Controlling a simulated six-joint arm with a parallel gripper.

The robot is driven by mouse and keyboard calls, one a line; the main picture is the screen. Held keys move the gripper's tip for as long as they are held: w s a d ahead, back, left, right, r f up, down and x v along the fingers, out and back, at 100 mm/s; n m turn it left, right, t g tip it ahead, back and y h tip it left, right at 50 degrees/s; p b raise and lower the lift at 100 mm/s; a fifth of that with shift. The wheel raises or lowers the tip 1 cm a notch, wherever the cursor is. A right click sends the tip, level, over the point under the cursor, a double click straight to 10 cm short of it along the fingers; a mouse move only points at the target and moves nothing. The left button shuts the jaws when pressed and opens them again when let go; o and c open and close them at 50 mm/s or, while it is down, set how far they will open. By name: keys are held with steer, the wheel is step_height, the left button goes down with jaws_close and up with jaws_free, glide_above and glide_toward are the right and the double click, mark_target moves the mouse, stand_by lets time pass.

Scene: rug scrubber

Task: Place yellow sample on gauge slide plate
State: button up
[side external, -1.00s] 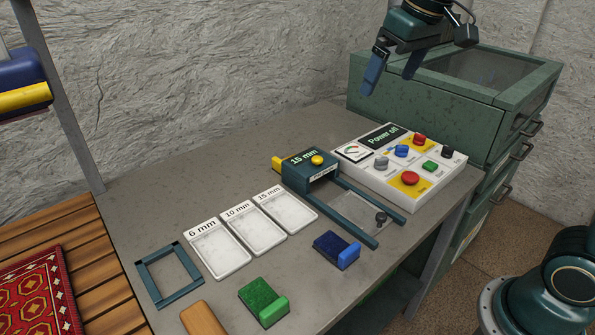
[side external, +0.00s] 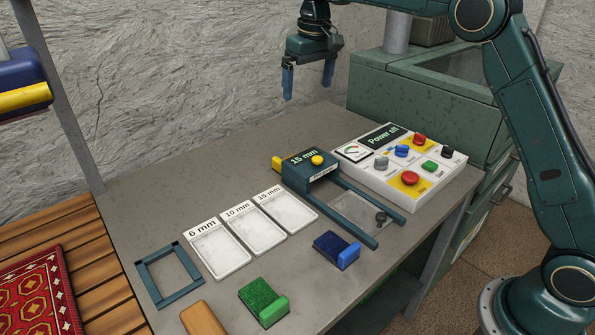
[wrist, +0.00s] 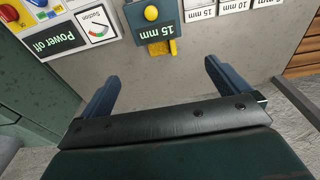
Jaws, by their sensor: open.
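The gauge (side external: 310,172) is a dark teal block marked 15 mm with a yellow button on top. It also shows in the wrist view (wrist: 152,24). Its slide plate (side external: 358,211) lies between two rails and looks bare, with a dark knob at its front end. A yellow piece (side external: 277,163) sticks out at the gauge's back; it also shows in the wrist view (wrist: 173,47). Most of it is hidden, and I cannot tell whether it is the yellow sample. My gripper (side external: 308,90) is open and empty, high above the table behind the gauge, fingers pointing down.
A green sample (side external: 262,303) and a blue sample (side external: 337,249) lie at the front. White trays marked 6, 10 and 15 mm (side external: 220,267) and a teal frame (side external: 146,275) lie left. A control panel (side external: 434,181) reading Power off stands right. The table's back (side external: 230,155) is clear.

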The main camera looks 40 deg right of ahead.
steer(key=g, duration=0.1)
glide_above(276, 162)
steer(key=s+d, duration=0.2)
steer(key=d, duration=0.2)
step_height(276, 162, down, 11)
steer(key=shift+d, duration=0.1)
steer(key=shift+f, duration=4.3)
steer(key=shift+d+f, duration=0.15)
steer(key=shift+f, duration=2.45)
steer(key=c, duration=1)
steer(key=shift+r, duration=0.15)
